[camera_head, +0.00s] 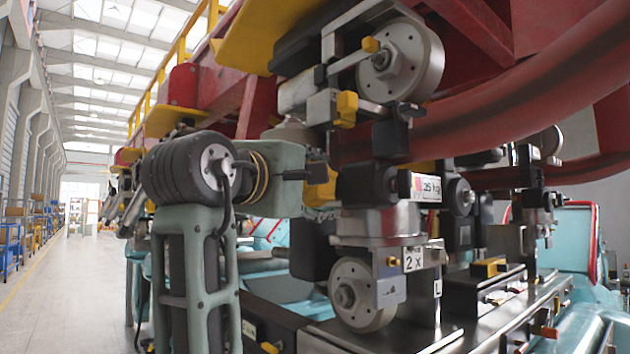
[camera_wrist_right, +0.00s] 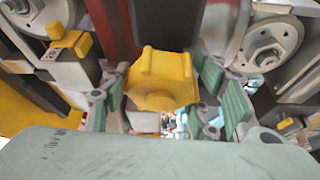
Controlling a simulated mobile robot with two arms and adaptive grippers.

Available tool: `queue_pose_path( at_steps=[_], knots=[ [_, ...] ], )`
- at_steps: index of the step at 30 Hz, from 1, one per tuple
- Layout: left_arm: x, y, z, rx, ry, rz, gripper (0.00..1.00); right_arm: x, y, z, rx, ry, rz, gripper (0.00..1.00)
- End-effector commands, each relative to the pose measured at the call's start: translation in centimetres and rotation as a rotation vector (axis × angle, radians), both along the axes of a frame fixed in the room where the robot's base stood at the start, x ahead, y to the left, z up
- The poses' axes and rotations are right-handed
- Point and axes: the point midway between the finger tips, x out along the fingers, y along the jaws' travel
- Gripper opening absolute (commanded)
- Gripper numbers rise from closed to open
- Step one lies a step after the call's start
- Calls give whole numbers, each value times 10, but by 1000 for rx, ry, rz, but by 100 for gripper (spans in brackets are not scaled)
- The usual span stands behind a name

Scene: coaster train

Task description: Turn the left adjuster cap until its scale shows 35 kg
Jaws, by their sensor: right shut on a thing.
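The yellow adjuster cap (camera_head: 322,190) sits on the left side of a dark block under the red rail. In the right wrist view the cap (camera_wrist_right: 158,66) fills the middle, between the green finger pads. My right gripper (camera_head: 308,174) is shut on the cap, reaching it from the left; in the wrist view its fingers (camera_wrist_right: 163,92) stand on both sides of it. A white plate (camera_head: 427,188) reading 35 kg, with a red mark at its left, is on the block's right side. The cap's own scale marks cannot be made out. My left gripper is not in view.
A metal wheel (camera_head: 400,60) stands above the block and another wheel (camera_head: 362,296) below it. The curved red rail (camera_head: 500,95) crosses close above. A plate marked 2X (camera_head: 412,259) is beneath. The hall floor (camera_head: 75,290) at the left is open.

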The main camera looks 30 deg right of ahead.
Motion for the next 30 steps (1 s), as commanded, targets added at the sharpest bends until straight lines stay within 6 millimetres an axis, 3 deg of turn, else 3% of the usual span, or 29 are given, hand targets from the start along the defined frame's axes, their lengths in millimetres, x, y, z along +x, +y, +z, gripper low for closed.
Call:
queue_pose_path(
  at_steps=[12,26,27,30],
  knots=[
    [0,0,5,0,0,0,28,0,1,5,-22,147,2,28],
    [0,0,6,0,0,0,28,0,1,5,-22,159,1,28],
    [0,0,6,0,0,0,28,0,1,5,-22,159,1,55],
    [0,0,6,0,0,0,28,0,1,4,-22,159,1,64]
  ],
)
